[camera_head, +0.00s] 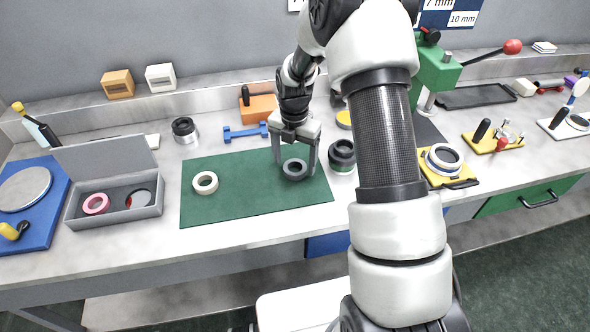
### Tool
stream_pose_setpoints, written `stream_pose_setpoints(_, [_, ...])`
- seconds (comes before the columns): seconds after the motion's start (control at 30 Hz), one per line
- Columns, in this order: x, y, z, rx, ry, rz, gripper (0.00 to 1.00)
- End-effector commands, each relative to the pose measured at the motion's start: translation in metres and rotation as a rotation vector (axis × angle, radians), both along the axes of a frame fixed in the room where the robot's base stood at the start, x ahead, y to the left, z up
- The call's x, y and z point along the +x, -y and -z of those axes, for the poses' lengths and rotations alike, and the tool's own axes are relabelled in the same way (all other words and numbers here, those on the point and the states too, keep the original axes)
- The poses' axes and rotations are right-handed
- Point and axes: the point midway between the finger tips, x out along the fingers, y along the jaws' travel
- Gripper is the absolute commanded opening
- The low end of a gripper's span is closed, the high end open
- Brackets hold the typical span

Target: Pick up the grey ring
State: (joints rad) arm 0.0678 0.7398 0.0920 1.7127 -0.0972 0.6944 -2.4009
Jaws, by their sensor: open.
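The grey ring (295,169) lies flat on the green mat (230,203), toward its right side. My gripper (295,168) points down over the ring with its fingers spread, one to the left and one to the right of it. The fingertips look close to the mat level; I cannot tell whether they touch the ring. The ring is mostly visible between the fingers.
A white ring (205,183) lies left on the mat. A dark lens-like cylinder (342,155) stands close to the right of my gripper. An open grey box (113,208) holds a pink ring (96,204). A blue dumbbell-shaped piece (246,132) lies behind the mat.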

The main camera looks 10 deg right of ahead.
Motion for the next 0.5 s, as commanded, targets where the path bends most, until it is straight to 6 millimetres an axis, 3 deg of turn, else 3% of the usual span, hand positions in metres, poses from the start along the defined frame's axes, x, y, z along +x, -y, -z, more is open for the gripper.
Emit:
stream_pose_setpoints(0.1, [-0.0004,0.0002,0.0153,0.000,-0.001,0.001,0.76])
stream_pose_setpoints(0.33, [0.0002,0.0003,0.0165,0.000,0.001,0.002,0.76])
stream_pose_setpoints(0.5, [0.0001,0.0003,0.0164,0.000,0.001,0.001,0.47])
